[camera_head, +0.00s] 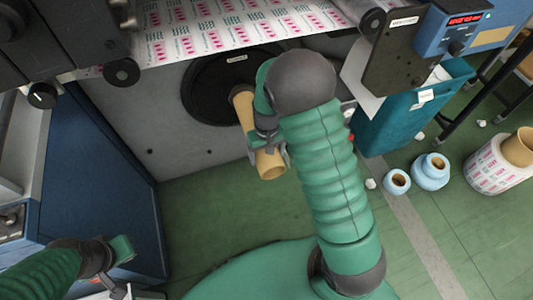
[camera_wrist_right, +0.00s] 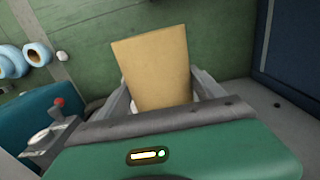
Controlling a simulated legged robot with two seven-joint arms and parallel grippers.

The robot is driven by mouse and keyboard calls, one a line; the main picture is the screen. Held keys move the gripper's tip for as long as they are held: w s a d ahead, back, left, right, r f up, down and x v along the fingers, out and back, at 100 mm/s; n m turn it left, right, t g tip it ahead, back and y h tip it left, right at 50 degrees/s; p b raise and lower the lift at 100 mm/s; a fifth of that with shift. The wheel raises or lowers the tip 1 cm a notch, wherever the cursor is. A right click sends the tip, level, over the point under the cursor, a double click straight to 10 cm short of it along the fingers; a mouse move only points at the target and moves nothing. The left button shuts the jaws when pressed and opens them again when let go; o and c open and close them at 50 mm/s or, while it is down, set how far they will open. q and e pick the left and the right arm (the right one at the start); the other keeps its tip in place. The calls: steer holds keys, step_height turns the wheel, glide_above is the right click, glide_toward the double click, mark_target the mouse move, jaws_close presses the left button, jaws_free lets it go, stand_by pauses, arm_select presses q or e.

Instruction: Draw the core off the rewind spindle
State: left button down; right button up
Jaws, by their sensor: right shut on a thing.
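The core (camera_head: 243,104) is a tan cardboard tube in front of the round black flange (camera_head: 200,88) on the grey machine face. Its near open end (camera_head: 270,166) points toward me and down. My right gripper (camera_head: 268,142) is shut on the core near that end. In the right wrist view, the core (camera_wrist_right: 152,65) stands between the two grey fingers. The spindle itself is hidden, so I cannot tell how much of the core is around it. My left gripper (camera_head: 128,287) is low at the left, away from the core, partly cut by the frame edge.
Printed web (camera_head: 220,28) runs across the machine above the flange. A blue cabinet (camera_head: 95,180) stands at left. A teal bin (camera_head: 400,118), blue rolls (camera_head: 430,172) and a printed roll (camera_head: 495,168) stand at right. Green floor below the machine face is clear.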

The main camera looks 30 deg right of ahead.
steer(key=shift+r+p, duration=0.25)
steer(key=shift+p, duration=0.2)
steer(key=shift+s+a, duration=0.1)
steer(key=shift+s, duration=0.35)
steer(key=s+a+p, duration=0.3)
steer(key=s+p, duration=0.6)
steer(key=s, duration=0.4)
steer(key=s+a+p, duration=0.3)
steer(key=s+p, duration=0.6)
steer(key=s, duration=0.4)
steer(key=shift+s+a+p, duration=0.2)
steer(key=shift+s+p, duration=0.1)
steer(key=shift+s, duration=0.05)
